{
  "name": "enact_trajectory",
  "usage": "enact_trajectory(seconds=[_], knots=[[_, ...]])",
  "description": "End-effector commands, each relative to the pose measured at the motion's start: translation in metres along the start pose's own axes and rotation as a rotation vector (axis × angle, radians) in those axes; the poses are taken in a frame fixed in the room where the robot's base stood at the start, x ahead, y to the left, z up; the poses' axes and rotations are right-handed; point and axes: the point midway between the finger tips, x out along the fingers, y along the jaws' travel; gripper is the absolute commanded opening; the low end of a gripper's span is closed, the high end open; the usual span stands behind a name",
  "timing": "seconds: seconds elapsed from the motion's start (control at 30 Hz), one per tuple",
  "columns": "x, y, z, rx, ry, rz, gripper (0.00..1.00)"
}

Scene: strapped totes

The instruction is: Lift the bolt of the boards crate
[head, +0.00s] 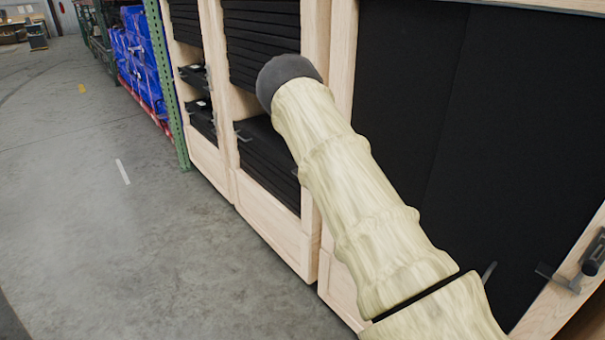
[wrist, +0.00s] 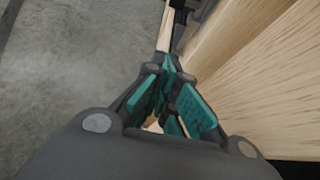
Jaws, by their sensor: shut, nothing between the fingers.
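My gripper (wrist: 170,72) is shut and empty, its teal finger pads close together in the wrist view. A dark metal piece (wrist: 182,8), probably the bolt, shows just past the fingertips at the top, against pale wood; I cannot tell whether they touch. In the head view a black bolt (head: 593,262) sits on the wooden post at the lower right edge. The pale wooden crate (head: 340,75) with large black panels fills the right side there. My gripper is hidden or outside the head view.
Wooden bays (head: 265,233) with stacked black sheets stand left of the panelled crate. A green rack post (head: 167,90) and blue totes (head: 135,60) are farther back. The concrete floor (head: 90,220) at left is clear. Pale wood (wrist: 255,75) lies close right of my fingers.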

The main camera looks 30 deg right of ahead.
Motion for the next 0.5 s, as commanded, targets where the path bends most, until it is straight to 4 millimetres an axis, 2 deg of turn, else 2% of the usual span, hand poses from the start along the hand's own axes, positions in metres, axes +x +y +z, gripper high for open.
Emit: enact_trajectory(seconds=[0.33,0.5], knots=[[0.002,0.000,0.000,0.002,0.000,0.000,0.00],[0.016,0.000,0.000,0.002,0.000,0.000,0.00]])
